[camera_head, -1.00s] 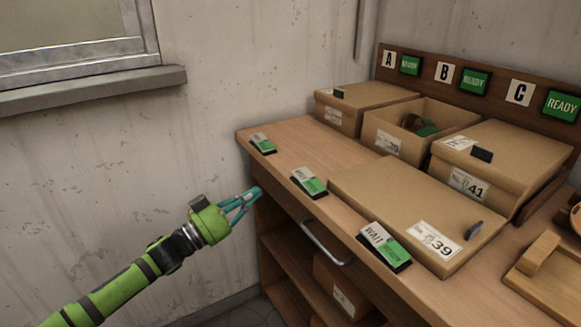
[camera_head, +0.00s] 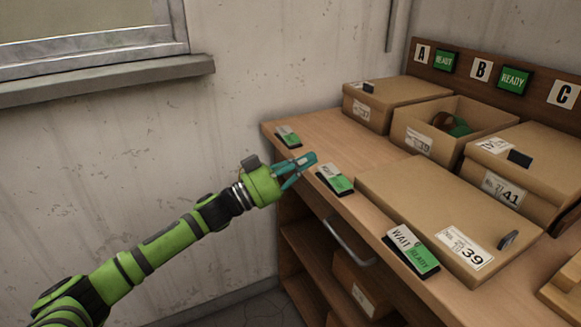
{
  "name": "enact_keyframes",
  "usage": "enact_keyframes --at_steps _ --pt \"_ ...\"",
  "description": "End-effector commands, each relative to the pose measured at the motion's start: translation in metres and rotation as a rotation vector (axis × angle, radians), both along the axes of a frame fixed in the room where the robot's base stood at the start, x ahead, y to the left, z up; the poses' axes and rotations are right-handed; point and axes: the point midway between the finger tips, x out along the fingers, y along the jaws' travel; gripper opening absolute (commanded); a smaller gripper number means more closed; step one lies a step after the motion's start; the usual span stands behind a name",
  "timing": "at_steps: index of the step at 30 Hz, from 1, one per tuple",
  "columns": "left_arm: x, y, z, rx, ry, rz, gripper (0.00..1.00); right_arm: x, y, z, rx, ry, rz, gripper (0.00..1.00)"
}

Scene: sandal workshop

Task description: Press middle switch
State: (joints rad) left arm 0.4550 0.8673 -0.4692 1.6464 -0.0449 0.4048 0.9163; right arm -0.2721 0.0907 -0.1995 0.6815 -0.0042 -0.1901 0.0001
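Three rocker switches with a white WAIT half and a green READY half lie along the desk's front edge. The middle switch (camera_head: 335,180) sits between the far switch (camera_head: 288,137) and the near switch (camera_head: 411,250). All three have the green half toward the right. My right gripper is out of view.
The back panel carries letters A, B and C; the lit signs at A (camera_head: 445,60) and B (camera_head: 513,80) read READY. A drawer handle (camera_head: 349,241) sticks out below.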

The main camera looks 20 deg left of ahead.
Motion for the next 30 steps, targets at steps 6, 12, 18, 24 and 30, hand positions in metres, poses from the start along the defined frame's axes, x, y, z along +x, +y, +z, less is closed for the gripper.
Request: enact_keyframes --at_steps 6,12,18,24,30 --pt "0.033 -0.029 0.019 -0.002 -0.002 0.000 0.00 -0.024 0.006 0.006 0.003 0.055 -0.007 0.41" --pt "0.034 -0.022 -0.018 -0.001 0.004 0.003 0.00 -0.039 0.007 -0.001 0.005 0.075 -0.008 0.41" --pt "0.034 -0.021 -0.026 0.001 0.000 0.001 0.00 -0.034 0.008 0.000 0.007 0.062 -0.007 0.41" --pt "0.034 -0.021 -0.026 0.001 0.000 0.001 0.00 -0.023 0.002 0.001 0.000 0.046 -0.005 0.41" --pt "0.035 -0.021 -0.030 -0.038 0.034 0.001 0.00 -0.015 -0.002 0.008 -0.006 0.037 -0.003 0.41"
